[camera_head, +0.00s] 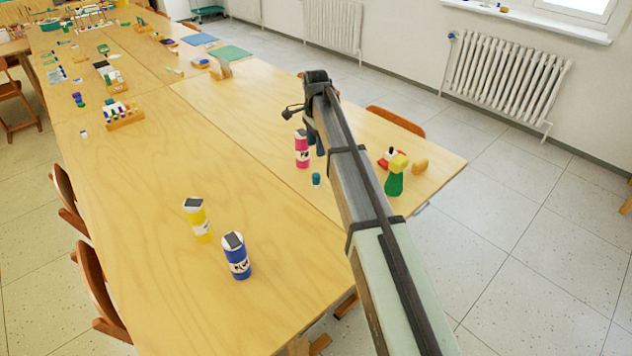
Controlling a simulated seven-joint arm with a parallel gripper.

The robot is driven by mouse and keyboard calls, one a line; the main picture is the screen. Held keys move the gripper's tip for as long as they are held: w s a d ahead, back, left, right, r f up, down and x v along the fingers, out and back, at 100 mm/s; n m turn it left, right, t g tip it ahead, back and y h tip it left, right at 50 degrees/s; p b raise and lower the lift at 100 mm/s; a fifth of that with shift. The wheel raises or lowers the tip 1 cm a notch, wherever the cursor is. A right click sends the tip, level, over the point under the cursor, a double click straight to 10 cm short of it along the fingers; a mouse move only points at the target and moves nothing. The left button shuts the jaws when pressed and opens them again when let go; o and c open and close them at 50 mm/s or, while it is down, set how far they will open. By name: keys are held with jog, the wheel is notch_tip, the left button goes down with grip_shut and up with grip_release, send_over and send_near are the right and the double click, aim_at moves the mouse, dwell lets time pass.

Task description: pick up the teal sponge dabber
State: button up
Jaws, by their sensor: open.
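A small teal dabber (316,180) stands on the long wooden table (150,210), right of the middle of the picture. My gripper (316,147) hangs from the end of my arm above and behind the dabber in the picture. It is open, with nothing seen between its dark fingers. It looks apart from the dabber, but the height gap is hard to judge. The dabber is in plain view, just left of my arm.
A pink bottle (302,149) stands close behind the dabber. A green bottle with a yellow top (395,176) stands right of my arm, near the table edge. Yellow (198,221) and blue (237,256) bottles stand nearer the front. The table's middle left is clear.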

aim_at(316, 175)
jog(key=f+n, duration=0.8)
jog(key=shift+w+f, duration=0.25)
jog(key=shift+s+f, duration=0.2)
jog(key=shift+f, duration=1.15)
jog(key=shift+s+f, duration=0.2)
jog(key=shift+f, duration=1.1)
jog(key=c, duration=1)
jog(key=shift+r, duration=0.1)
